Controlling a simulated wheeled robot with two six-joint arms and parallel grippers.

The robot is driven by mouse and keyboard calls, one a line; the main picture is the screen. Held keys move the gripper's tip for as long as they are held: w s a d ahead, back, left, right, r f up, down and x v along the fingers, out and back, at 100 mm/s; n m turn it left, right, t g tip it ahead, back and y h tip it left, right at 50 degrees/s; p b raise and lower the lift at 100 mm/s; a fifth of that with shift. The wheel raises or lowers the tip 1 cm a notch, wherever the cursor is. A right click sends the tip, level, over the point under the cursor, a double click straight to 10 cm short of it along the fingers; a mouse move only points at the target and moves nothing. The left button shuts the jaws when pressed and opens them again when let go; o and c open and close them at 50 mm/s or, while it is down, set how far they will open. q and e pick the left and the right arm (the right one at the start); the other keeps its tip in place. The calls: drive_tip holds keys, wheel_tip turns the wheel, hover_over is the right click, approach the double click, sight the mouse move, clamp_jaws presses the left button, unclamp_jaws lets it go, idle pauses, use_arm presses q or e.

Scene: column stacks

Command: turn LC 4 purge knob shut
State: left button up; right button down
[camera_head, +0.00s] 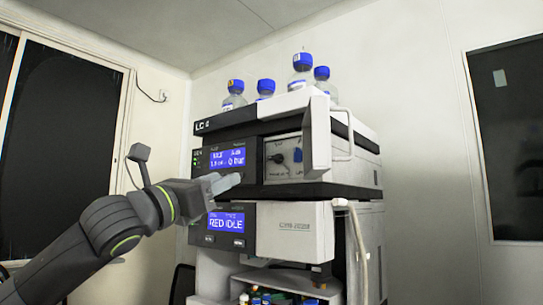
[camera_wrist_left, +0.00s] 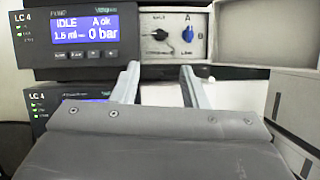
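The LC 4 pump panel is open at a recess (camera_wrist_left: 212,38) holding a black knob (camera_wrist_left: 159,34) on the left and a blue knob (camera_wrist_left: 188,35) on the right. The small labels are too blurred to tell which is the purge knob. In the head view the black knob (camera_head: 278,158) and blue knob (camera_head: 297,155) also show. My left gripper (camera_head: 228,181) is in front of the unit, left of and below the knobs. In the left wrist view its two fingers (camera_wrist_left: 160,70) are spread apart with nothing between them, below the knobs. My right gripper is out of view.
A white door (camera_head: 318,137) stands swung out right of the recess. A blue display (camera_head: 227,157) is left of it. A second module with a display (camera_head: 226,223) sits below. Blue-capped bottles (camera_head: 302,74) stand on top. A pale tube (camera_head: 358,240) hangs at the right.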

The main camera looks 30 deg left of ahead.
sight(273, 158)
use_arm(q)
drive_tip(key=p+x, duration=1.2)
drive_tip(key=x, duration=0.3)
drive_tip(key=shift+r+p, duration=0.15)
drive_tip(key=shift+p, duration=0.25)
drive_tip(key=shift+w, duration=0.45)
drive_tip(key=shift+c, duration=0.3)
drive_tip(key=c, duration=0.6)
drive_tip(key=shift+c, duration=0.2)
